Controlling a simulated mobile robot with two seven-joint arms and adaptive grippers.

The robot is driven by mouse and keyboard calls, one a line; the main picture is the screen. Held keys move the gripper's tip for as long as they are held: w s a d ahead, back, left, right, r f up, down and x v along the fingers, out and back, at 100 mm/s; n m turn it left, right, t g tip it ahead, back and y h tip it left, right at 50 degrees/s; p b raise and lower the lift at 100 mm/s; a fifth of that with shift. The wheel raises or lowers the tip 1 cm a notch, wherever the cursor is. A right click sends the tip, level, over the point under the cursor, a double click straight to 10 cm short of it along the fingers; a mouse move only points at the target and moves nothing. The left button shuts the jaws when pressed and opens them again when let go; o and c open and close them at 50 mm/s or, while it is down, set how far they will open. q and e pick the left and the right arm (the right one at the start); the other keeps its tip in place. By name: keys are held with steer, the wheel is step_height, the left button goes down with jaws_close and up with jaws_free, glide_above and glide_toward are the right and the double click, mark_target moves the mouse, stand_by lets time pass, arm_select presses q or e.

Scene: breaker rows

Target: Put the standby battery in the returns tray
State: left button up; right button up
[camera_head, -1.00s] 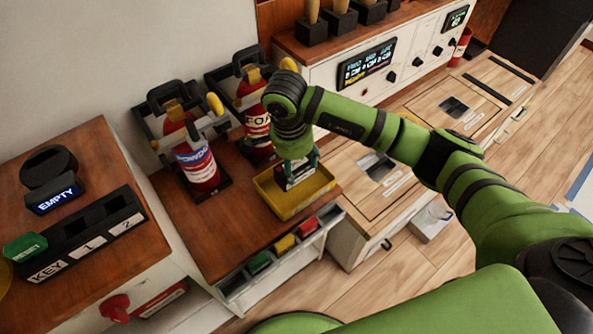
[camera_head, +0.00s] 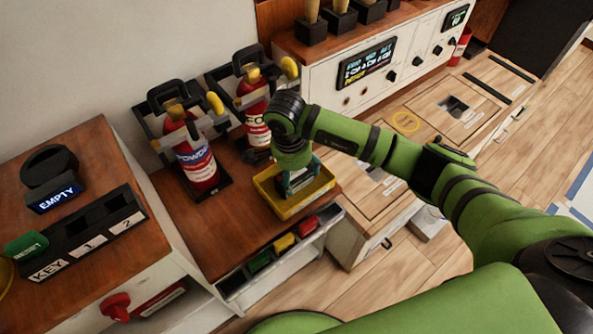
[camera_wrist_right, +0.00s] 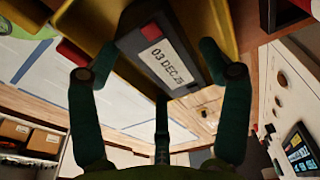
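The yellow returns tray (camera_head: 292,212) sits on the wooden shelf top, and its yellow wall also shows in the right wrist view (camera_wrist_right: 85,28). My right gripper (camera_head: 299,183) is over it, pointing down, with the fingertips inside the rim. The right wrist view shows the dark battery (camera_wrist_right: 160,54), with a red patch and a white label reading "03 DEC 25", between my spread right fingers (camera_wrist_right: 158,62). The fingers look apart from its sides. The battery appears to be in the tray; my gripper largely hides it in the head view. My left gripper is not in view.
Two red extinguishers (camera_head: 196,163) (camera_head: 254,118) stand in brackets behind and left of the tray. Green, yellow and red blocks (camera_head: 284,243) sit in slots along the shelf front. A black key rack (camera_head: 85,233) stands on the left cabinet.

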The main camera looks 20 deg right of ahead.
mark_target(292, 178)
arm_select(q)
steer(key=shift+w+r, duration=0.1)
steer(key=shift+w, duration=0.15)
arm_select(e)
steer(key=shift+r, duration=0.2)
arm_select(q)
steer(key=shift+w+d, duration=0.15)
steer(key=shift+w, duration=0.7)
arm_select(e)
step_height(292, 178, up, 12)
steer(key=a, duration=0.1)
steer(key=shift+s+a, duration=0.2)
steer(key=shift+s, duration=0.05)
steer(key=shift+f, duration=0.15)
